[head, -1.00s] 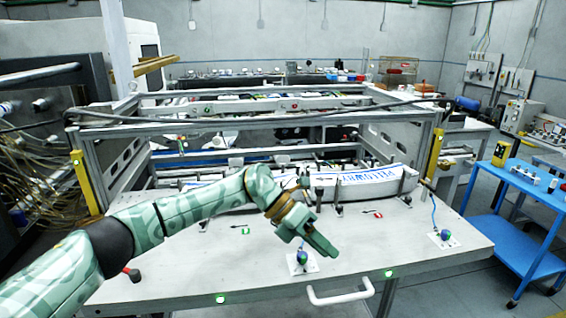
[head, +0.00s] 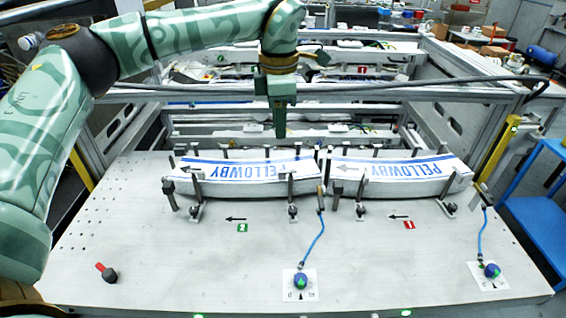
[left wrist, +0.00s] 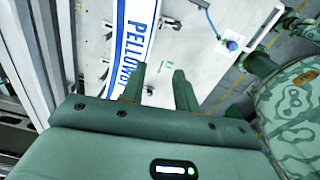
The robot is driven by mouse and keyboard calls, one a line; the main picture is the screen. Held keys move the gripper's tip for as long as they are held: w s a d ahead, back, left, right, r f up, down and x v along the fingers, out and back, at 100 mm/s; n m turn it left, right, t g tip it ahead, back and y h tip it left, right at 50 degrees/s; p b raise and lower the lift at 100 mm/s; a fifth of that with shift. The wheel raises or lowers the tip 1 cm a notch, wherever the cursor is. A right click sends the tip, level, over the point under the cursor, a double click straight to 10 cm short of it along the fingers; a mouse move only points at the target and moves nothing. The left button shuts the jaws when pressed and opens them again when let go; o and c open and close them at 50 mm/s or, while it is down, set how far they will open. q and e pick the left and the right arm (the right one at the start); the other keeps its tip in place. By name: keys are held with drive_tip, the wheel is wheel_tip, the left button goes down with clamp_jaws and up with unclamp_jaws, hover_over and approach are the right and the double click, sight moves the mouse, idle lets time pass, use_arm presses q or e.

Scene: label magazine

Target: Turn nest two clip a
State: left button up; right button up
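Nest two, by the green 2 tag (head: 242,228), holds a curved white and blue PELLOWBY label stack (head: 240,172); the stack also shows in the left wrist view (left wrist: 135,40). Dark upright clips stand at its front, one near the left end (head: 196,212) and one near the right end (head: 292,212). I cannot tell which is clip a. My left gripper (head: 281,132) points down above the rear side of the stack, near its right end. In the left wrist view its two fingers (left wrist: 160,82) are apart with nothing between them. My right gripper is out of view.
A second PELLOWBY stack (head: 400,172) lies on the right by the red 1 tag (head: 409,225). Two blue knobs stand on dial plates, one at front middle (head: 300,281) and one at right (head: 491,270). A red-tipped handle (head: 108,272) is at front left. A frame rail (head: 400,88) crosses behind.

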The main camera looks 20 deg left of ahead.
use_arm(q)
hover_over(282, 172)
drive_tip(key=f, duration=0.5)
drive_tip(key=shift+s+p, duration=0.2)
drive_tip(key=shift+p, duration=0.15)
drive_tip(key=f, duration=0.4)
drive_tip(key=f+p, duration=0.1)
drive_tip(key=f, duration=0.2)
drive_tip(key=shift+w, duration=0.25)
drive_tip(key=shift+s+f, duration=0.15)
drive_tip(key=shift+f, duration=0.35)
drive_tip(key=shift+w+f, duration=0.15)
drive_tip(key=shift+w, duration=0.05)
clamp_jaws()
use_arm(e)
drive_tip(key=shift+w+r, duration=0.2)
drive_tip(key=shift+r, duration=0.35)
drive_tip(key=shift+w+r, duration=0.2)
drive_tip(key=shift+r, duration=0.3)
